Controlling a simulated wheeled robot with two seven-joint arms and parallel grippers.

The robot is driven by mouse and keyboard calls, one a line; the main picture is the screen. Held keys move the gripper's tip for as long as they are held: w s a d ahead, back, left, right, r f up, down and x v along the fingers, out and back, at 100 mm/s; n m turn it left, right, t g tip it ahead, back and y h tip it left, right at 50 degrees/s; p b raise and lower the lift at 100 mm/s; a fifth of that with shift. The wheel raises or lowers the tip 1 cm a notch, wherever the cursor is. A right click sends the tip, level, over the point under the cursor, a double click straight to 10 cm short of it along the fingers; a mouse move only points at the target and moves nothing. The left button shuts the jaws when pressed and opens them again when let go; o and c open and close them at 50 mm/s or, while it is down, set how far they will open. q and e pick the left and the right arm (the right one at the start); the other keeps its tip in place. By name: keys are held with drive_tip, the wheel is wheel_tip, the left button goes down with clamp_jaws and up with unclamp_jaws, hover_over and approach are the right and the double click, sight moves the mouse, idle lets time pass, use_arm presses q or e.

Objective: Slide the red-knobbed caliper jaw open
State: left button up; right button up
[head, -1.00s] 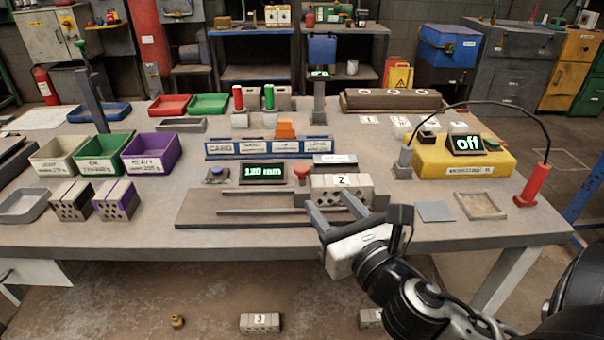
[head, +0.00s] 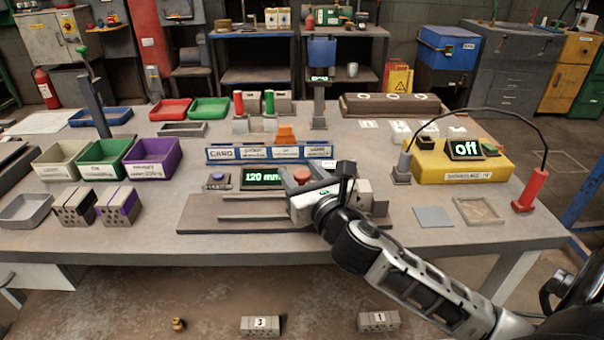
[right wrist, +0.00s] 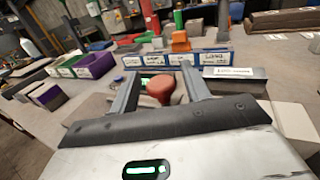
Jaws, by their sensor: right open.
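The caliper's red knob (head: 302,176) stands beside the display (head: 260,179), which reads 120 mm. In the right wrist view the red knob (right wrist: 160,87) sits between the two fingers of my right gripper (right wrist: 158,78). The fingers are open, with a gap visible on both sides of the knob. In the head view my right gripper (head: 303,186) covers the jaw below the knob and part of the hollow brick (head: 374,196). The caliper's base plate with rails (head: 230,213) lies at the table's front. My left gripper is not in view.
A blue label rack (head: 230,154) stands behind the caliper. A yellow box (head: 430,166) with an "off" display is at right, with a black cable arching to a red post (head: 531,190). Coloured bins and two bricks are at left. A blue-grey pad (head: 434,216) lies at right.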

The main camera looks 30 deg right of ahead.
clamp_jaws()
drive_tip(key=shift+w+a, duration=0.1)
drive_tip(key=w+a+p, duration=0.1)
drive_tip(key=w+a, duration=0.1)
drive_tip(key=a, duration=0.1)
drive_tip(key=a+p, duration=0.1)
drive_tip(key=shift+w+a+r+p, duration=0.1)
drive_tip(key=shift+w+a+p, duration=0.2)
drive_tip(key=shift+w, duration=0.1)
drive_tip(key=shift+w+a, duration=0.1)
drive_tip(key=shift+a, duration=0.1)
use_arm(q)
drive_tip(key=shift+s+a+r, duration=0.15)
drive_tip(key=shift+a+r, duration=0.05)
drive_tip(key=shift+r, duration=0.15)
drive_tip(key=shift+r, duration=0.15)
use_arm(e)
unclamp_jaws()
